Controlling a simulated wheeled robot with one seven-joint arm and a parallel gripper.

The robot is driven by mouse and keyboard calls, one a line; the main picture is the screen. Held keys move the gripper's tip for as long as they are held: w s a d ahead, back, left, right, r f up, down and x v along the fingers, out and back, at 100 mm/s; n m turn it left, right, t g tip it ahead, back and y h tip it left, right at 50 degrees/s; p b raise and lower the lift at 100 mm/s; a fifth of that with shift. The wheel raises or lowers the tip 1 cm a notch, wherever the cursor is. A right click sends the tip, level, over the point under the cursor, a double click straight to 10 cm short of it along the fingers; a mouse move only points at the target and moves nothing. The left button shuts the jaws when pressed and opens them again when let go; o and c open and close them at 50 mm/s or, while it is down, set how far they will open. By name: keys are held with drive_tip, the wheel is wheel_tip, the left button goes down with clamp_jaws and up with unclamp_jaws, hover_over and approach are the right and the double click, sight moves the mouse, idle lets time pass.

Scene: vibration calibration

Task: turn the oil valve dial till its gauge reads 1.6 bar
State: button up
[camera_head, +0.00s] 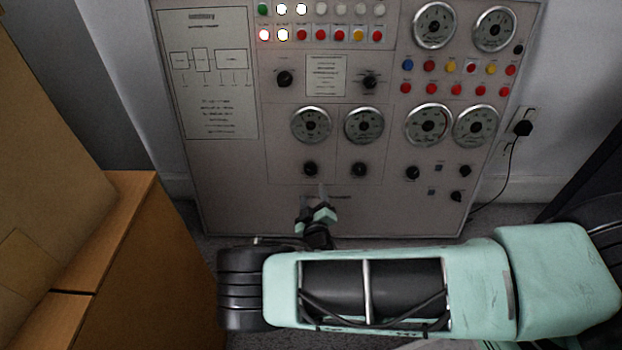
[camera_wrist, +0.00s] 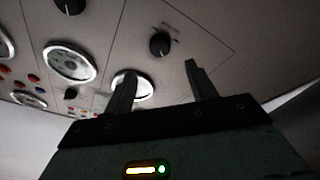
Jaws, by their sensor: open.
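The grey panel carries gauges with black dials beneath them; the labels are too small to read, so I cannot tell which is the oil valve dial. My gripper (camera_head: 314,196) is open and empty in front of the panel's lower part. It is just below the lower left dial (camera_head: 310,168), whose gauge (camera_head: 311,125) is above it. A second dial (camera_head: 359,169) with its gauge (camera_head: 364,126) is to the right. In the wrist view, a black dial (camera_wrist: 160,44) shows beyond my open fingers (camera_wrist: 160,75), apart from them. The left finger partly covers a gauge (camera_wrist: 144,88). Needle readings are not legible.
More gauges (camera_head: 428,125) and dials (camera_head: 412,173) are at the panel's right. Lit lamps and coloured buttons (camera_head: 430,67) sit higher up. A black cable (camera_head: 508,165) hangs from a wall plug at the right.

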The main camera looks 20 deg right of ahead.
sight(311, 171)
drive_tip(key=b+x, duration=0.2)
drive_tip(key=x, duration=0.7)
drive_tip(key=shift+c, duration=0.4)
drive_tip(key=c, duration=0.9)
